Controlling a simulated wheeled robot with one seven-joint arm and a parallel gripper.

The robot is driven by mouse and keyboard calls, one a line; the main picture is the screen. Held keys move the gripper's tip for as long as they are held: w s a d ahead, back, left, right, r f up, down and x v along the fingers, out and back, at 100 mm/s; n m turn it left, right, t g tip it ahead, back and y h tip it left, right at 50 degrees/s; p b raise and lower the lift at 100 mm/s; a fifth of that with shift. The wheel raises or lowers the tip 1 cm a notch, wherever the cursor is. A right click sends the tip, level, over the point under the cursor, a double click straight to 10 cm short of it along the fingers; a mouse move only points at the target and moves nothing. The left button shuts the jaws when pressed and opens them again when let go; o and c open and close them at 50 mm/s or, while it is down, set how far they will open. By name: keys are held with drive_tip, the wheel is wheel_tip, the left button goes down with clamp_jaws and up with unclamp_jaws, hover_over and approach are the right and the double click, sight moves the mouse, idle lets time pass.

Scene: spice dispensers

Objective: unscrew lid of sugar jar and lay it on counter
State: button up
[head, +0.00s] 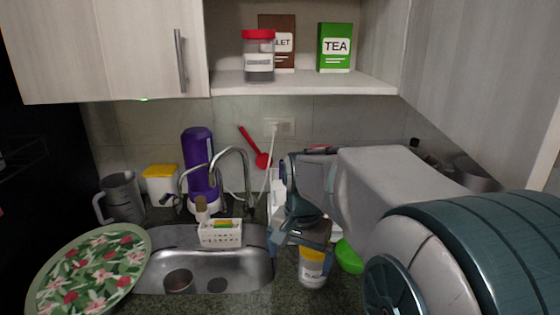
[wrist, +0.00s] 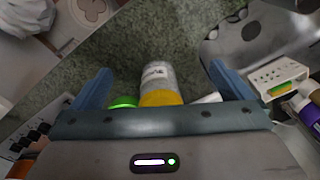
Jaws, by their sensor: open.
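The sugar jar (head: 312,275) is a clear jar with a label and a yellow lid (head: 314,254). It stands on the dark speckled counter, right of the sink. My gripper (head: 301,242) is over the jar in the head view and hides part of the lid. In the wrist view, the jar (wrist: 157,74) and its yellow lid (wrist: 161,98) show between the two spread fingers of my gripper (wrist: 160,72), with gaps on both sides. My gripper is open and holds nothing. The lid is on the jar.
A green-topped item (head: 348,257) stands close right of the jar. The sink (head: 245,272) is to the left, with a white caddy (head: 220,233) behind it. A floral plate (head: 88,268) is at far left. A shelf (head: 305,82) above holds a red-lidded jar (head: 259,58) and boxes.

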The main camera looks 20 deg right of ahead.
drive_tip(key=w+d+r+m+g+p, duration=0.1)
drive_tip(key=w+d+r+m+p, duration=0.65)
drive_tip(key=r, duration=0.25)
drive_tip(key=shift+n, duration=0.25)
wheel_tip(320, 180, down, 14)
drive_tip(key=shift+d+f+p, duration=0.1)
drive_tip(key=shift+p, duration=0.8)
drive_tip(key=c, duration=1.1)
drive_tip(key=n, duration=0.9)
